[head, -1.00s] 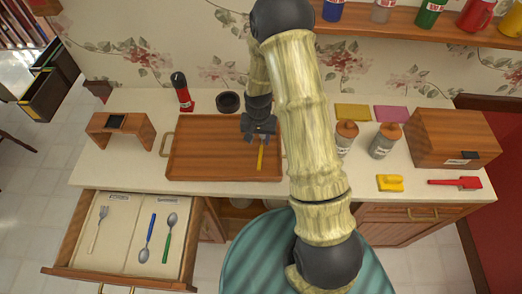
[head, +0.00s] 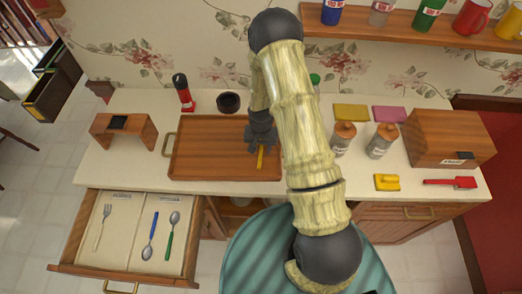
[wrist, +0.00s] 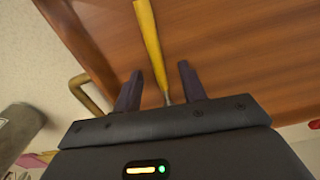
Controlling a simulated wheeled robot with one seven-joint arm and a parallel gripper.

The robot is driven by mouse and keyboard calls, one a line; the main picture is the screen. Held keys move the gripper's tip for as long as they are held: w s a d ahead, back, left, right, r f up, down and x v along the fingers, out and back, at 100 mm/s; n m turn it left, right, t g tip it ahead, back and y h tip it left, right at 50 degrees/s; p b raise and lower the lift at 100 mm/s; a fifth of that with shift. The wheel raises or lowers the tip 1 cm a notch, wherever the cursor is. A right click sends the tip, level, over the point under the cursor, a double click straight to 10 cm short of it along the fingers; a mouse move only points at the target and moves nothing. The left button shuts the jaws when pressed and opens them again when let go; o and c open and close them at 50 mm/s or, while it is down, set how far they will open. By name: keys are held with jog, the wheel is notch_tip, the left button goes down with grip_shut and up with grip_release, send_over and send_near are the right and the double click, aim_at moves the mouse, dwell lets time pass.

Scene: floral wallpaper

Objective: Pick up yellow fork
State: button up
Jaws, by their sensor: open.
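The yellow fork (head: 260,158) lies on the wooden tray (head: 205,160), towards its right side. Its yellow handle also shows in the wrist view (wrist: 150,40). My gripper (head: 262,147) is above the tray at the fork. In the wrist view my gripper (wrist: 160,92) is open, with one dark finger on each side of the fork and a gap to both. The end of the fork beyond the handle is hidden by the gripper body.
An open drawer (head: 188,270) at the lower left holds a fork and two spoons. Two jars (head: 381,142) and a wooden box (head: 450,138) stand right of the tray. A yellow brush (head: 387,183) and a red tool (head: 450,182) lie at the front right.

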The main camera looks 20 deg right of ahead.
aim_at(261, 150)
jog(key=shift+c, duration=0.3)
grip_shut()
jog(key=shift+r, duration=0.15)
notch_tip(261, 150, up, 10)
jog(key=b, duration=0.3)
dwell(0.6)
